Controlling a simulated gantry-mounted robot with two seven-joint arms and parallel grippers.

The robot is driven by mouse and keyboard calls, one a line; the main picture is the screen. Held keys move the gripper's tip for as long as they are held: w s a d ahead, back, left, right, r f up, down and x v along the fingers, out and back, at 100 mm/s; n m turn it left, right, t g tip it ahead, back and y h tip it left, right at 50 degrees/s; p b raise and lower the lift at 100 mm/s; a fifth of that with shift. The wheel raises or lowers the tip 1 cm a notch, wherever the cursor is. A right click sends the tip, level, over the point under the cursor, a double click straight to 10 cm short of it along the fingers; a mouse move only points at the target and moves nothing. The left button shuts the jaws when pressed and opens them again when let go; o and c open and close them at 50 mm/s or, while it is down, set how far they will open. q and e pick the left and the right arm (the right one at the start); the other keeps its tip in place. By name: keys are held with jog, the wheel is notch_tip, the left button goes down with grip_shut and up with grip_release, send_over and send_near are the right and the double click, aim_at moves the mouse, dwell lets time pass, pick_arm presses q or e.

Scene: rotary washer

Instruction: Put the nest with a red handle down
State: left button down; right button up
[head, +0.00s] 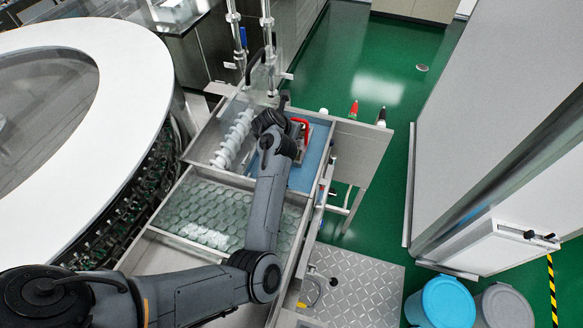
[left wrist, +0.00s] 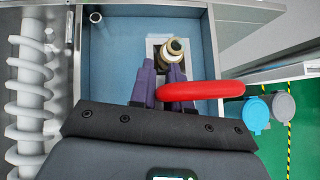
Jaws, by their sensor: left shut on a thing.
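The red handle (left wrist: 200,90) of the nest sticks out to the right of my left gripper (left wrist: 167,76) in the left wrist view. The gripper's purple fingers are shut on the nest (left wrist: 175,47), whose brass-coloured, dark-ringed end shows just beyond the fingertips. In the head view the red handle (head: 302,123) shows beside my left wrist, over the blue-floored compartment (head: 308,172). My wrist hides most of the gripper and nest there. I cannot tell whether the nest touches the floor. My right gripper is not in view.
A white spiral screw (head: 233,140) runs along the compartment's left side. A tray of many clear glass pieces (head: 207,213) lies nearer. The rotary machine's white ring (head: 125,110) stands at left.

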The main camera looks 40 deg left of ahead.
pick_arm(q)
jog(key=f, duration=0.6)
jog(key=shift+d+f, duration=0.25)
jog(key=shift+f, duration=2.45)
jog(key=shift+w, duration=0.1)
jog(key=shift+f, duration=0.1)
jog(key=shift+f, duration=0.15)
jog(key=c, duration=1.1)
grip_release()
